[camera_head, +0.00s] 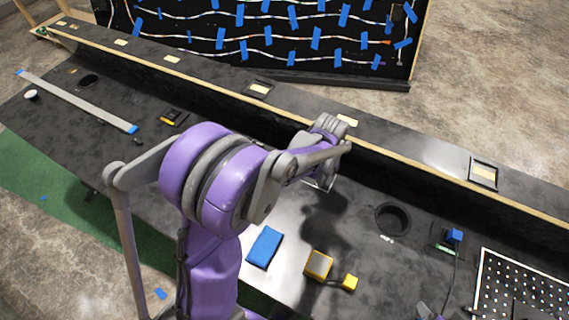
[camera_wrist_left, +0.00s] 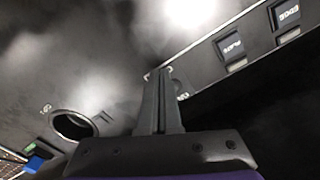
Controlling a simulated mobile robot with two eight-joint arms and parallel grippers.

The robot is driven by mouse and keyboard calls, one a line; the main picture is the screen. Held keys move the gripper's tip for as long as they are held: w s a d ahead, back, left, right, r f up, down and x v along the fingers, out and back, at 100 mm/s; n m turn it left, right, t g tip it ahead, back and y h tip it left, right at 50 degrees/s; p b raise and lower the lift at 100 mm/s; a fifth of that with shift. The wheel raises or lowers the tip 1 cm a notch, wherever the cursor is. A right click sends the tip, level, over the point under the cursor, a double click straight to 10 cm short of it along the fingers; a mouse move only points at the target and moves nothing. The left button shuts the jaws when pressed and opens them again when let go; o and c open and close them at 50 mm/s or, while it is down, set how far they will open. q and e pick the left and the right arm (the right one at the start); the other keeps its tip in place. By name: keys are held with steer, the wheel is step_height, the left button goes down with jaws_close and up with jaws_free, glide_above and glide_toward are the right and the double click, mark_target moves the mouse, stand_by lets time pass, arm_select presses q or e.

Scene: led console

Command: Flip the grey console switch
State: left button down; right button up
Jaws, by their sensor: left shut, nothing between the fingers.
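My left arm reaches from the lower left across the console in the head view. Its gripper end (camera_head: 335,135) is over the console by the raised ledge, and the fingertips are hard to make out there. In the left wrist view the fingers (camera_wrist_left: 163,78) are closed together with nothing between them. Beyond them is a pale-edged panel strip with two dark labelled squares (camera_wrist_left: 232,47), apart from the fingers in the picture. I cannot pick out the grey switch for certain; the arm hides part of the console. A grey piece at the bottom edge may be my right gripper (camera_head: 428,312), mostly cut off.
A blue block (camera_head: 264,247) and a yellow box (camera_head: 319,264) lie on the dark console (camera_head: 60,115). A round hole (camera_head: 393,219), a small blue-topped device (camera_head: 455,236) and a perforated panel (camera_head: 520,285) are to the right. The raised ledge (camera_head: 420,170) runs along the back.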

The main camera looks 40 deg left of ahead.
arm_select(q)
steer(key=shift+w, duration=0.25)
steer(key=shift+w+a, duration=0.15)
steer(key=shift+w, duration=0.4)
steer(key=shift+w+a, duration=0.15)
steer(key=shift+w, duration=0.35)
step_height(320, 180, up, 7)
steer(key=p, duration=0.3)
steer(key=shift+s, duration=0.4)
arm_select(e)
steer(key=r, duration=0.1)
steer(key=w+r, duration=0.1)
steer(key=r, duration=0.2)
steer(key=shift+w+r, duration=0.2)
steer(key=shift+w, duration=0.1)
arm_select(q)
steer(key=shift+s+r, duration=0.1)
